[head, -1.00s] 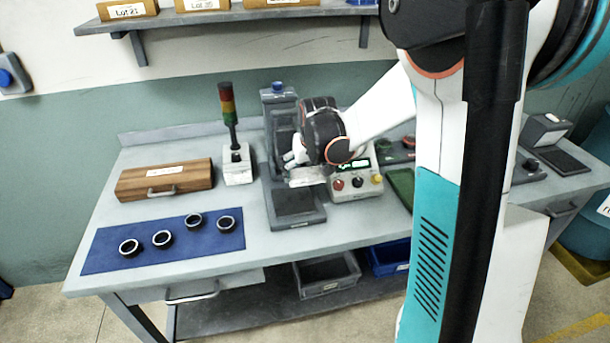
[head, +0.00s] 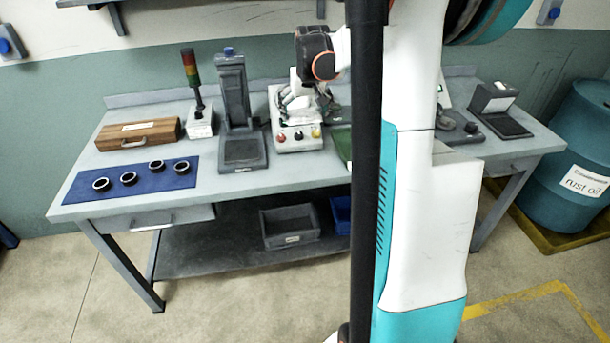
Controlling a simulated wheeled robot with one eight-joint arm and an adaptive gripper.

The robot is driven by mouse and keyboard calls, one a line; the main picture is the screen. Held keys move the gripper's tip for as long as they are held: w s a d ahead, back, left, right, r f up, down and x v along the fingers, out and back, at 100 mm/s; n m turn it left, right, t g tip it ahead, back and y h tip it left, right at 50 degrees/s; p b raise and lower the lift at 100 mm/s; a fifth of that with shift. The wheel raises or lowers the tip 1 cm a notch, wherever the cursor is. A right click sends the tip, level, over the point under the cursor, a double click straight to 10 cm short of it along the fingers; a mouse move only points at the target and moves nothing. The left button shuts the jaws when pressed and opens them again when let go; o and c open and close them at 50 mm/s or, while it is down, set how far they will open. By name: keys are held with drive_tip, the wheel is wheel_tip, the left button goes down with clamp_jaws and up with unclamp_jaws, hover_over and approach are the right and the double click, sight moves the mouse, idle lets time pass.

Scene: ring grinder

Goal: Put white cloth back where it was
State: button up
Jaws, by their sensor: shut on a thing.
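My gripper (head: 291,95) is above the control box (head: 298,140) with red and yellow buttons, at the back middle of the workbench. It is shut on the white cloth (head: 297,109), a small pale crumpled piece that shows just below the fingers. The cloth is hard to tell apart from the white finger parts, and part of it may be hidden. I cannot tell whether it touches the box.
The grey press stand (head: 243,150) and signal tower (head: 200,127) are to the left. The blue mat (head: 80,188) holds several rings, in front of a wooden case (head: 137,134). A green tray (head: 341,145) and a tester (head: 497,110) lie to the right; my arm hides some of the bench.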

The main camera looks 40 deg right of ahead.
sight(304, 167)
wheel_tip(304, 167, down, 20)
drive_tip(key=b, duration=0.6)
drive_tip(key=shift+d+f, duration=0.1)
drive_tip(key=o, duration=0.8)
drive_tip(key=shift+c, duration=0.2)
drive_tip(key=shift+r, duration=0.25)
drive_tip(key=p+v, duration=0.3)
drive_tip(key=v, duration=0.9)
drive_tip(key=shift+p, duration=0.3)
drive_tip(key=shift+w, duration=0.1)
